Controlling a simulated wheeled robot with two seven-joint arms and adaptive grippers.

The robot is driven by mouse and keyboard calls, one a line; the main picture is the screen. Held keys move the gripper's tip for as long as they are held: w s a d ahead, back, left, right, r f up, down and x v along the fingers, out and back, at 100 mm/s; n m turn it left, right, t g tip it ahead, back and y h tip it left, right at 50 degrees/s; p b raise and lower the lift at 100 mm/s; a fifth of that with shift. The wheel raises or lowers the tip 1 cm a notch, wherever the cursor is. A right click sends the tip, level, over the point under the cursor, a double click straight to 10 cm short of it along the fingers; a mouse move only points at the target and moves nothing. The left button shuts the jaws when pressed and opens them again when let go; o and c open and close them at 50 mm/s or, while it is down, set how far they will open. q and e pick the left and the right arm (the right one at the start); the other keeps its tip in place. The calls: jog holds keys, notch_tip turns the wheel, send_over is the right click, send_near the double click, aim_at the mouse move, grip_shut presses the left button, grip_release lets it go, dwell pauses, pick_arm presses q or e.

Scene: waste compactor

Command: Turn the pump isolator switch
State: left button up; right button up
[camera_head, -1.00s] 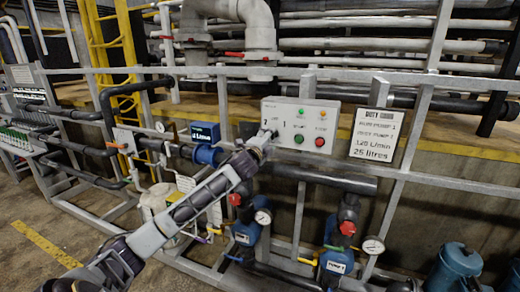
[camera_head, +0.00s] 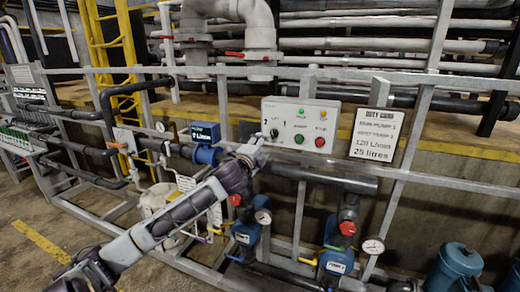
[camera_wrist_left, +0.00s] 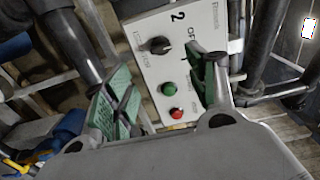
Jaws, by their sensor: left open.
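The pump isolator switch is a black rotary knob (camera_head: 274,133) at the left of a pale grey control box (camera_head: 310,113). The marks 2, OFF and 1 stand around it. In the left wrist view the knob (camera_wrist_left: 158,45) lies beyond and between the fingers, and its exact setting is hard to tell. My left gripper (camera_head: 257,147) is just below and left of the knob, apart from it. In the wrist view its green-padded fingers (camera_wrist_left: 162,78) are spread with nothing between them. My right gripper is not in view.
A green button (camera_head: 299,140) and a red button (camera_head: 320,142) sit right of the knob, below small lamps. A rail frame with a thick dark pipe (camera_head: 325,179) runs under the box. A sign board (camera_head: 376,134) stands to the right, a blue instrument (camera_head: 206,142) to the left.

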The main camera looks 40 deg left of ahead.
pick_arm(q)
jog(key=shift+s+d, duration=0.15)
jog(key=shift+s, duration=0.5)
